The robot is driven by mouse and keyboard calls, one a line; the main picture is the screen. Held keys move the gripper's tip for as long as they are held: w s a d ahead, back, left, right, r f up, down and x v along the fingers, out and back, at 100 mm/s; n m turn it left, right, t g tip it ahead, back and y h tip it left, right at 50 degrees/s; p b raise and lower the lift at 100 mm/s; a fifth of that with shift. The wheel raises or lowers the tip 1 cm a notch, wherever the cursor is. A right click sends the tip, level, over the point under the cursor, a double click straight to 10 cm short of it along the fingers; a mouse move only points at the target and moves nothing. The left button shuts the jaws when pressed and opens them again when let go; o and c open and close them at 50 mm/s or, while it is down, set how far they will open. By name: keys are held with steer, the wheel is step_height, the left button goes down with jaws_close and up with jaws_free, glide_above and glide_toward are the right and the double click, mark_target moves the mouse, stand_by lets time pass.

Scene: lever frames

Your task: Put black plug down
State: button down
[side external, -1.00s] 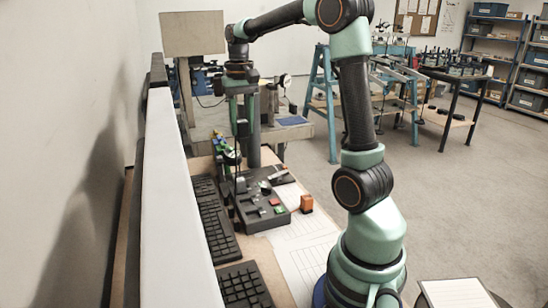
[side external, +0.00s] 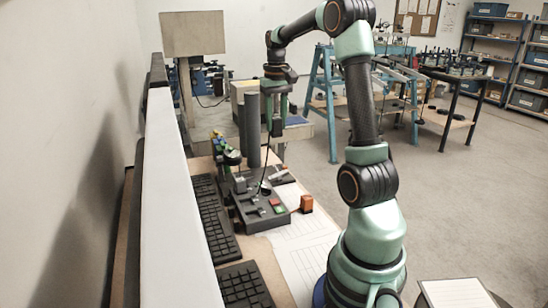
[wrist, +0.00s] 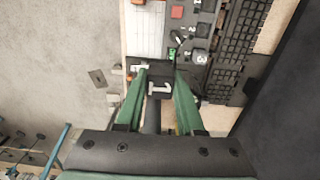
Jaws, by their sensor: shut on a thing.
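The black plug (side external: 276,128) is held between the fingertips of my gripper (side external: 276,117), in the air above the far end of the desk in the side view. A thin black cord hangs from it towards the dark control panel (side external: 250,212). In the wrist view my gripper's green fingers (wrist: 162,72) point at the desk, with dark shapes between them; I cannot clearly tell the plug from what lies below. The panel also shows in the wrist view (wrist: 203,30). It carries small red and green parts.
A dark upright cylinder (side external: 252,130) stands left of my gripper in the side view. An orange block (side external: 306,203) sits beside the panel. Black keyboards (side external: 214,222) line the left side, by a long pale partition (side external: 180,220). Paper sheets (side external: 308,262) cover the near right desk.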

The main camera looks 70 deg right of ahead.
steer(key=s+d+f, duration=0.2)
steer(key=s+d, duration=0.2)
steer(key=f, duration=1.5)
steer(key=shift+w+d, duration=0.15)
steer(key=shift+d, duration=0.15)
steer(key=shift+f, duration=2.3)
steer(key=shift+f, duration=0.1)
steer(key=c, duration=0.5)
jaws_free()
